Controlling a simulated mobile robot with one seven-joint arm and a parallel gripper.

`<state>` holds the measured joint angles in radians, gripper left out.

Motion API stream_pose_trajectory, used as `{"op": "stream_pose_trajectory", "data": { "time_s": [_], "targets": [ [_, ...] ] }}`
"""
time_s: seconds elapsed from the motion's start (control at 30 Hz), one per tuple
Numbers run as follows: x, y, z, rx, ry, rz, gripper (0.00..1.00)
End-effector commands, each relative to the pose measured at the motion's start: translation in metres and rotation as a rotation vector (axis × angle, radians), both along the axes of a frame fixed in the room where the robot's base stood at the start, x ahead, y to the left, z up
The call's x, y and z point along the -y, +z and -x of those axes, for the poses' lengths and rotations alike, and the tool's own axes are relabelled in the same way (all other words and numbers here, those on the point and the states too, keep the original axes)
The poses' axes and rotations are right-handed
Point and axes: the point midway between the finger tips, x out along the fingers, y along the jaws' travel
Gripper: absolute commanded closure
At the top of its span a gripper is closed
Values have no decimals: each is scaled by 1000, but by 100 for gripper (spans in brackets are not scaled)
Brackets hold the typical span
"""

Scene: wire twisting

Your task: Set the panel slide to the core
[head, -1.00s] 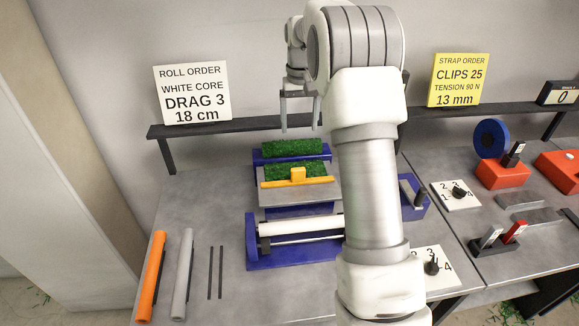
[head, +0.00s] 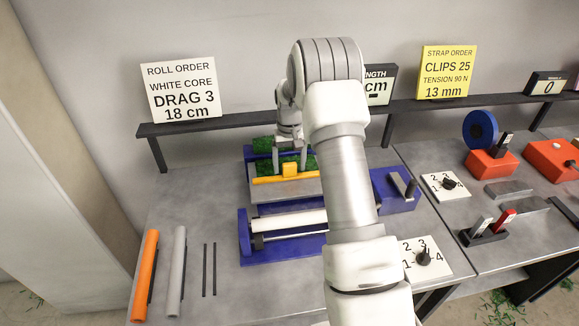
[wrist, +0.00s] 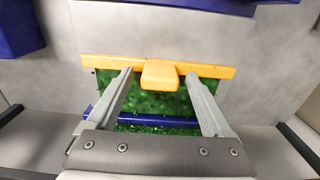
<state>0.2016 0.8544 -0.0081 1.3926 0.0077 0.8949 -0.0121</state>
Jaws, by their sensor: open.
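The panel slide is a grey plate (head: 285,190) carrying green turf, with a yellow bar (head: 265,181) along its front and a yellow block handle (head: 290,169) at its middle. The white core (head: 290,221) lies across a blue frame (head: 246,236) in front of the slide. My gripper (head: 289,168) is open above the bar. In the wrist view, the yellow handle (wrist: 160,74) sits between my spread fingertips, with a gap on each side. I cannot tell how far above the handle the tips are.
A blue box with a dark lever (head: 402,185) stands right of the slide. An orange roll (head: 145,272) and a grey roll (head: 176,270) lie at the table's left. Numbered dials (head: 422,258) are at the right. A dark shelf (head: 215,124) runs behind.

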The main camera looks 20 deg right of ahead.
Motion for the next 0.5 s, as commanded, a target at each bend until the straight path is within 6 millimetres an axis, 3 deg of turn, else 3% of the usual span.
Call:
{"op": "stream_pose_trajectory", "data": {
  "time_s": [0.17, 0.43, 0.5],
  "targets": [
    [0, -11, 0, 0, 0, 0, 15],
    [0, -12, 0, 0, 0, 0, 15],
    [0, -12, 0, 0, 0, 0, 28]
  ]
}}
